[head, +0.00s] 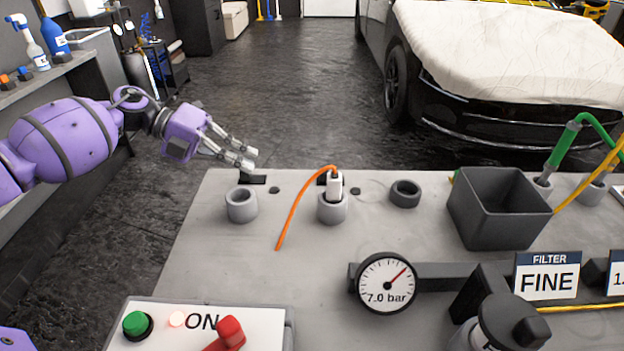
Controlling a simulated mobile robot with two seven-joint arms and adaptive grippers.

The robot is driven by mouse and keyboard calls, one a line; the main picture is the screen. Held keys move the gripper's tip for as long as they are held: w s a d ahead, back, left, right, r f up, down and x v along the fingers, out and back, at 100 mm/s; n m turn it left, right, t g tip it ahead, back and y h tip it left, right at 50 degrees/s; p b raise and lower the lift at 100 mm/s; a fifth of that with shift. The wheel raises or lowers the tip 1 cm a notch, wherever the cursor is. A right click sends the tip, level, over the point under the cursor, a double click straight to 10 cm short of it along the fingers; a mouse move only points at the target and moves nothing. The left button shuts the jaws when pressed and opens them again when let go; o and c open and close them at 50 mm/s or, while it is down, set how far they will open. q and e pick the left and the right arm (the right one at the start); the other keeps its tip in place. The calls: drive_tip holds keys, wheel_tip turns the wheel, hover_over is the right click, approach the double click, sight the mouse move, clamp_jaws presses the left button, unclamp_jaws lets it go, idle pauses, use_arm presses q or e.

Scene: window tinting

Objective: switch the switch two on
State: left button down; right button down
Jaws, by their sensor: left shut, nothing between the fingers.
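No label reading "two" shows. A small black switch-like piece (252,179) lies behind the left grey socket (241,205) on the grey bench. A similar dark piece (322,180) is behind the middle socket (332,211), partly hidden by a white plug (334,187) with an orange cord. I cannot tell their on or off positions. My left gripper (246,158) is shut and empty, just above and behind the left black piece; I cannot tell whether it touches.
A front-left panel has a green button (136,323), a lit lamp, "ON" and a red lever (229,332). An empty grey socket (405,193), black bin (499,207) and 7.0 bar gauge (386,283) stand to the right. A covered car (490,70) is behind.

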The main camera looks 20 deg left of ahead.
drive_tip(key=shift+s+d+f, duration=0.1)
drive_tip(key=shift+s+f, duration=0.1)
drive_tip(key=shift+s, duration=0.5)
use_arm(q)
drive_tip(key=p, duration=0.1)
approach(304, 188)
drive_tip(key=x, duration=0.5)
drive_tip(key=shift+d+r, duration=0.25)
drive_tip(key=shift+r, duration=0.05)
drive_tip(key=shift+w+d, duration=0.2)
drive_tip(key=shift+d, duration=0.35)
drive_tip(key=shift+w+d, duration=0.15)
drive_tip(key=shift+d, duration=0.45)
drive_tip(key=shift+w+d+p, duration=0.15)
drive_tip(key=shift+d+p, duration=0.2)
drive_tip(key=shift+d, duration=0.35)
use_arm(e)
drive_tip(key=shift+w+d+r, duration=0.1)
drive_tip(key=shift+w+r, duration=0.2)
drive_tip(key=shift+r, duration=0.35)
use_arm(q)
drive_tip(key=shift+f, duration=0.1)
use_arm(e)
drive_tip(key=shift+s, duration=0.1)
